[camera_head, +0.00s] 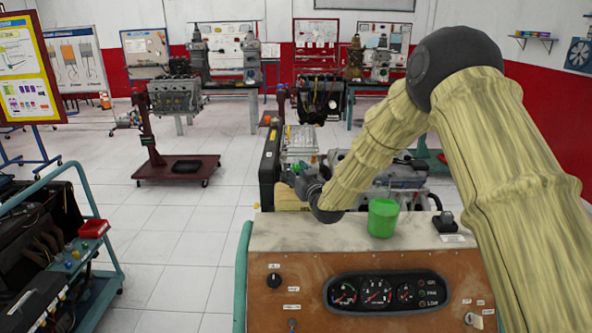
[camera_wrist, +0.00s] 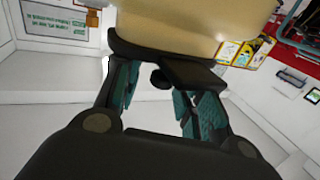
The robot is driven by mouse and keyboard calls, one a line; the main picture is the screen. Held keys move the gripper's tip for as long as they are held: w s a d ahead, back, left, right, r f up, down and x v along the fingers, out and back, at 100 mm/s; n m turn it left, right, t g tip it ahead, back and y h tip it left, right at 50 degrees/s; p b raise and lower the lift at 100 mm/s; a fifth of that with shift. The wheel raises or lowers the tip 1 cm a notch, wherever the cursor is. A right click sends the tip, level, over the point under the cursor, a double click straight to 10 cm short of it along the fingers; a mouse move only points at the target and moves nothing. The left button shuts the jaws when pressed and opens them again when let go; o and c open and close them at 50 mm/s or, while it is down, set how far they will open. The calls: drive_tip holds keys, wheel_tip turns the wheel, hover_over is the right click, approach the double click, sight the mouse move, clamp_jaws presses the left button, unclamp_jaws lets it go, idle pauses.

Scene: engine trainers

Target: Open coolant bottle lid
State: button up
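A pale yellow container (camera_head: 287,197), which looks like the coolant bottle, sits at the left of the engine trainer behind the panel, partly hidden by my arm. In the wrist view a large tan body (camera_wrist: 195,18) fills the top, probably the same bottle. A dark rounded piece (camera_wrist: 160,79) shows below it, between the fingers in the picture; I cannot tell whether it is the lid. My gripper (camera_wrist: 158,100) has its fingers apart, with nothing visibly clamped. In the head view my gripper (camera_head: 300,182) is small and partly hidden near the container.
A green cup (camera_head: 383,218) stands on the trainer's panel top (camera_head: 325,236), right of my arm's end. A black switch box (camera_head: 445,222) is farther right. A black radiator (camera_head: 269,168) stands beside the engine. A teal-framed cart (camera_head: 85,230) is at left. Tiled floor between is clear.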

drive_tip(key=shift+c, duration=0.4)
clamp_jaws()
drive_tip(key=shift+w+a+r, duration=0.1)
